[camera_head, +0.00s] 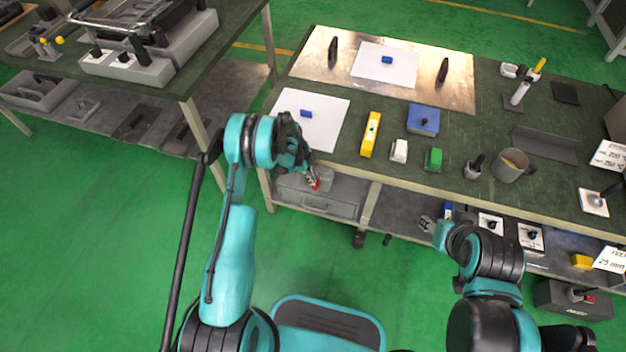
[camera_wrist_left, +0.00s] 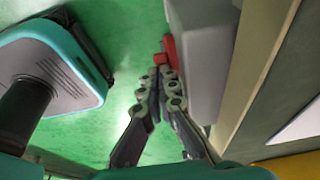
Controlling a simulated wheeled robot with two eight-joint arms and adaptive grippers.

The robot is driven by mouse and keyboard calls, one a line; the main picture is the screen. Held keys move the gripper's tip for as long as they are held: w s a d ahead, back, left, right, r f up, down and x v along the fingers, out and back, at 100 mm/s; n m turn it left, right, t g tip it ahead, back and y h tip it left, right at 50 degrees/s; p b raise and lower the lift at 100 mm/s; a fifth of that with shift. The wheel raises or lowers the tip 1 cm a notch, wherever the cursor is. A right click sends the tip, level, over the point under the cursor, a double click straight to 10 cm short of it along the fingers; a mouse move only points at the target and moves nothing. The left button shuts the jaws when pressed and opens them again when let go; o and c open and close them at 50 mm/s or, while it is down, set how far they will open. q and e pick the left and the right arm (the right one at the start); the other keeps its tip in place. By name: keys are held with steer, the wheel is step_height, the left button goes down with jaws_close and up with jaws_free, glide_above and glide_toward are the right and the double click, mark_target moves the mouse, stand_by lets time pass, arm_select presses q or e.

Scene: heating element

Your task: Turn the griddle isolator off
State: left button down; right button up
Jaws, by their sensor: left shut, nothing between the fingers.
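A grey box (camera_head: 318,200) is under the left end of the right-hand bench, with a small red handle (camera_head: 315,184) at its top front; I take it for the griddle isolator, but no label is readable. In the left wrist view the box (camera_wrist_left: 200,50) is at upper right, and the red handle (camera_wrist_left: 168,48) sticks out from its side. My left gripper (camera_head: 310,179) is shut and empty, its tips (camera_wrist_left: 160,76) right by the handle; I cannot tell if they touch. The arm partly hides the box. My right gripper (camera_head: 427,224) is by the bench's lower shelf, its fingers too small to read.
The steel griddle plate (camera_head: 300,72) lies on the bench top (camera_head: 390,180), whose front edge is just above and right of my left gripper. Another grey box (camera_head: 560,299) with a red part stands at lower right. The green floor (camera_head: 120,220) left of my left arm is clear.

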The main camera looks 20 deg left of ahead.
arm_select(q)
steer(key=shift+a+f, duration=0.25)
steer(key=shift+a, duration=0.4)
steer(key=shift+a+f, duration=0.2)
steer(key=shift+a, duration=0.45)
steer(key=shift+a+f, duration=0.4)
steer(key=shift+a, duration=0.05)
steer(key=shift+a+f, duration=0.25)
steer(key=shift+f, duration=0.05)
steer(key=shift+r, duration=0.1)
